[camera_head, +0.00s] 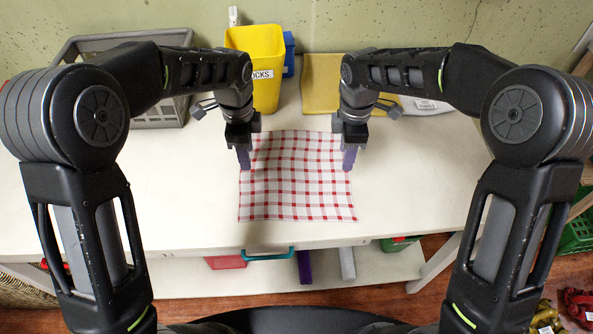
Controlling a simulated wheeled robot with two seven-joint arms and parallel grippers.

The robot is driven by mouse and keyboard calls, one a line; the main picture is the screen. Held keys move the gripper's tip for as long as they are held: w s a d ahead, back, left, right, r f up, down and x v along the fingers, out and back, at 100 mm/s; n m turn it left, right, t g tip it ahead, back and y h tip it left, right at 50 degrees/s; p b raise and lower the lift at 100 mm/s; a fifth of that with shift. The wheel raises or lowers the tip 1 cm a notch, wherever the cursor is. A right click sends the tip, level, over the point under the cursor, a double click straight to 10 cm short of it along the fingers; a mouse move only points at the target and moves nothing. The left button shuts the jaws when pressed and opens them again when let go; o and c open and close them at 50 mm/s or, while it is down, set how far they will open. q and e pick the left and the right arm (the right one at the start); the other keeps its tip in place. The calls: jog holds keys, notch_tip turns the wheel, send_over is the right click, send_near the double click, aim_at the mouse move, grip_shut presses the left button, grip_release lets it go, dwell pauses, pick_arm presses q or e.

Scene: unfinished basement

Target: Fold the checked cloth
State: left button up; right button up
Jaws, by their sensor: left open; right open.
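The checked cloth (297,185), white with red lines, lies spread out flat on the white table. Its near edge lies close to the table's front edge. I cannot tell whether the fingertips touch the cloth.
The white table (190,200) is bare on both sides of the cloth. Behind stand a yellow bin (262,58) labelled "OCKS", a grey crate (90,45) and a folded yellow cloth (320,85). A lower shelf (200,278) holds several items. A green crate (578,235) is at right.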

aim_at(250, 173)
pick_arm(q)
jog(key=shift+f, duration=2.6)
pick_arm(e)
jog(key=shift+f, duration=2.6)
pick_arm(q)
jog(key=shift+f, duration=0.25)
pick_arm(e)
jog(key=shift+f, duration=0.25)
pick_arm(q)
jog(key=shift+r, duration=0.1)
pick_arm(e)
jog(key=shift+r, duration=0.1)
pick_arm(q)
grip_shut()
pick_arm(e)
grip_shut()
